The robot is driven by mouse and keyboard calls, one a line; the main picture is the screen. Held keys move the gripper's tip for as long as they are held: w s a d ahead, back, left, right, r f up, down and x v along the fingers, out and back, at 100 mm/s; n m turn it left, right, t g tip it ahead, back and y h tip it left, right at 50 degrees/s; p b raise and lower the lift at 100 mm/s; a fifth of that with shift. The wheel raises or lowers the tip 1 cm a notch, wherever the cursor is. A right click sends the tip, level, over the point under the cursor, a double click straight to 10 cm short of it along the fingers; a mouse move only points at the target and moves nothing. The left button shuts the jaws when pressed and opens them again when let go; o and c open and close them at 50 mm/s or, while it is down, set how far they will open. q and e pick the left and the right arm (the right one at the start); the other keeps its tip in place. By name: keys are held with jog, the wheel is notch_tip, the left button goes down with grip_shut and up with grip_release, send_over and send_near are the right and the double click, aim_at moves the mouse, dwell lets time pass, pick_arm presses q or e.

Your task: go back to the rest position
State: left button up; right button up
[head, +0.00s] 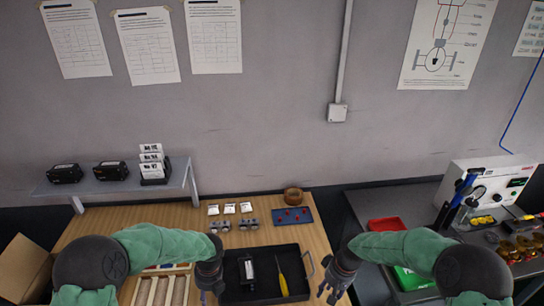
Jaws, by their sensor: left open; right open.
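My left arm comes in from the left in a green sleeve, and its dark gripper (212,290) points down at the left edge of the black tray (265,251). My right gripper (330,294) hangs just right of the tray, over the gap between the two tables. Both grippers are open and I see nothing held in them. A black device with a pale label (246,269) and a yellow-handled screwdriver (283,283) lie in the tray.
The wooden table (130,218) holds small white cards, metal fittings, a blue board (292,216) and a tape roll (293,195). A grey shelf (115,186) stands behind. The dark right table (365,206) bears a red tray (385,224) and a white instrument (495,185). A cardboard box (25,268) is at left.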

pick_arm(q)
jog(key=s+d+f+n+h+b, duration=0.2)
jog(key=s+f+n, duration=0.4)
jog(key=f+n, duration=0.3)
jog(key=s+d+f+n+h+b, duration=0.2)
jog(key=s+d+f+n+b, duration=0.3)
jog(key=n, duration=0.9)
jog(key=s+d+f+n+h+b, duration=0.1)
jog(key=s+d+f+n+b, duration=0.2)
jog(key=s+f+n, duration=0.5)
jog(key=shift+s+d+f+n+t+h, duration=0.2)
jog(key=shift+s+f+n+t+h, duration=0.2)
jog(key=shift+f+n, duration=1.95)
pick_arm(e)
jog(key=s+a+f+m, duration=0.2)
jog(key=s+a+f, duration=0.2)
jog(key=s+f, duration=0.6)
jog(key=s+a+f+m+y, duration=0.1)
jog(key=s+a+f, duration=0.3)
jog(key=s+f, duration=0.6)
jog(key=shift+f+m+t+y, duration=0.3)
jog(key=shift+f+m, duration=0.1)
jog(key=shift+f, duration=3.05)
jog(key=shift+a, duration=0.1)
